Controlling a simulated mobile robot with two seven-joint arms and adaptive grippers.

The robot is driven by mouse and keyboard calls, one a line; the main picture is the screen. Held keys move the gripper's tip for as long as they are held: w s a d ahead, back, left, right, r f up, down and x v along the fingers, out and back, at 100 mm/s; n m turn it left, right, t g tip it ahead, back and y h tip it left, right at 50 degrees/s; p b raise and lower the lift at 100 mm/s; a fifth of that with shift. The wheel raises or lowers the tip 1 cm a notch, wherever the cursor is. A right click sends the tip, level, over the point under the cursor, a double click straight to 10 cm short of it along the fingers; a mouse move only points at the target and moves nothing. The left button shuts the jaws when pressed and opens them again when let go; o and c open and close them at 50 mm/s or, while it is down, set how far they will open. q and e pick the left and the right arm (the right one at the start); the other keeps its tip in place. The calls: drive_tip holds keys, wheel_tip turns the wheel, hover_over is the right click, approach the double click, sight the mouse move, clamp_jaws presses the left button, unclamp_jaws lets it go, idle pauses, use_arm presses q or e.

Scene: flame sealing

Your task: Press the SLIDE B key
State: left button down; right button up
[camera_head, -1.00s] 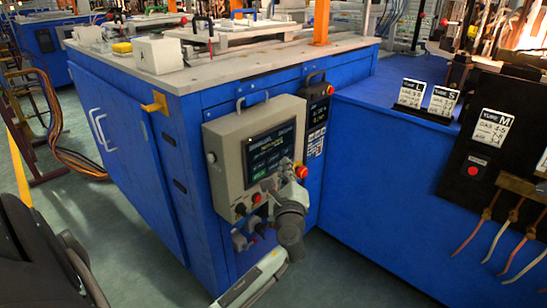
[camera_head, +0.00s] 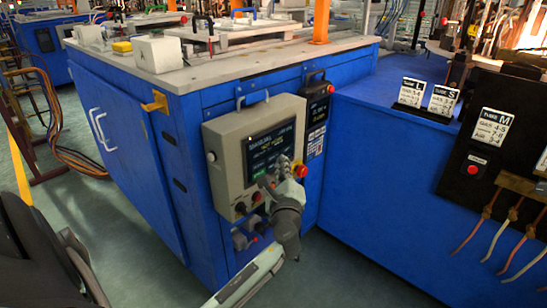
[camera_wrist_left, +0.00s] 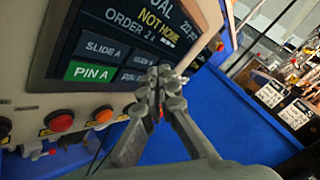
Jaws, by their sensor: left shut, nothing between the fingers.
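The control panel's screen (camera_head: 270,145) is dark and lit, on a grey box (camera_head: 228,155) on the blue machine's side. In the left wrist view the screen (camera_wrist_left: 125,12) reads NOT HOME in yellow. A SLIDE A key (camera_wrist_left: 103,47) sits above a green PIN A key (camera_wrist_left: 90,72). To the right of SLIDE A is a grey key (camera_wrist_left: 143,60), its label too blurred to read and its right part near the fingers. My left gripper (camera_head: 283,165) is shut and empty, its fingertips (camera_wrist_left: 158,78) in front of the screen's lower right. Whether they touch is unclear.
A red emergency knob (camera_head: 301,171) sits close to the right of my gripper. A red button (camera_wrist_left: 59,121) and an orange button (camera_wrist_left: 103,114) lie below the screen. A smaller black display box (camera_head: 316,115) hangs at the right.

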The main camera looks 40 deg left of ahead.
use_arm(q)
drive_tip(key=shift+a, duration=0.15)
idle(0.5)
drive_tip(key=shift+a, duration=0.3)
